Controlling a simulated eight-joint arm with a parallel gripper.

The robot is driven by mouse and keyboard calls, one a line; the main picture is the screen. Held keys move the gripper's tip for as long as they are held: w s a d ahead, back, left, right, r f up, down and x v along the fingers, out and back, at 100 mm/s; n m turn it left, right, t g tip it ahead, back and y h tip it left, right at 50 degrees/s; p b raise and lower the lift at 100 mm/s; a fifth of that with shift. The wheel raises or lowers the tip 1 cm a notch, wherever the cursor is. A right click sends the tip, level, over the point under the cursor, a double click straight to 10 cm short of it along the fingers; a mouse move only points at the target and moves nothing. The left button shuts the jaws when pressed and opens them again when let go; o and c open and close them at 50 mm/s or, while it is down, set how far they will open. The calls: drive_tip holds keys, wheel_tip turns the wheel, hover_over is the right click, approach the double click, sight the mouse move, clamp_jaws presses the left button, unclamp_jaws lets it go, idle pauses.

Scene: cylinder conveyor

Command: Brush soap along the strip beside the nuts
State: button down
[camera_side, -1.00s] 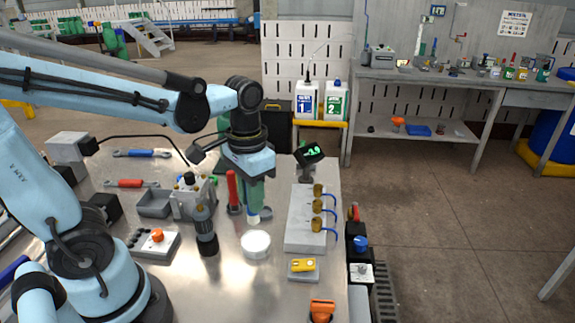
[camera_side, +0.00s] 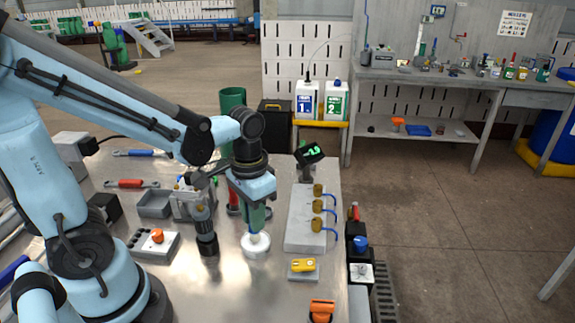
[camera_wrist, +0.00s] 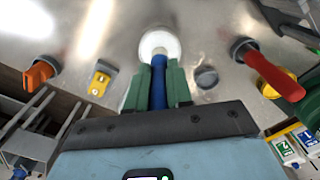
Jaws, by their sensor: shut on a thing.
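My gripper (camera_side: 257,228) has green fingers that point down. In the wrist view the fingers (camera_wrist: 158,88) are shut on the blue handle of a brush (camera_wrist: 158,75). The brush's lower end reaches into a round white dish (camera_side: 255,249), which also shows in the wrist view (camera_wrist: 160,42). The bristles are hidden in the dish. Blue curved pieces run from the nuts over the block's right edge. I cannot make out a separate strip.
A dark upright cylinder (camera_side: 206,238) stands left of the dish. A red-handled thing (camera_side: 233,206) stands close behind my gripper. A yellow device (camera_side: 303,265) lies on a small block in front of the nut block. An orange piece (camera_side: 321,311) is at the front edge.

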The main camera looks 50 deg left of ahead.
drive_tip(key=shift+f, duration=0.6)
idle(1.6)
drive_tip(key=shift+r, duration=0.1)
drive_tip(key=shift+r, duration=3.45)
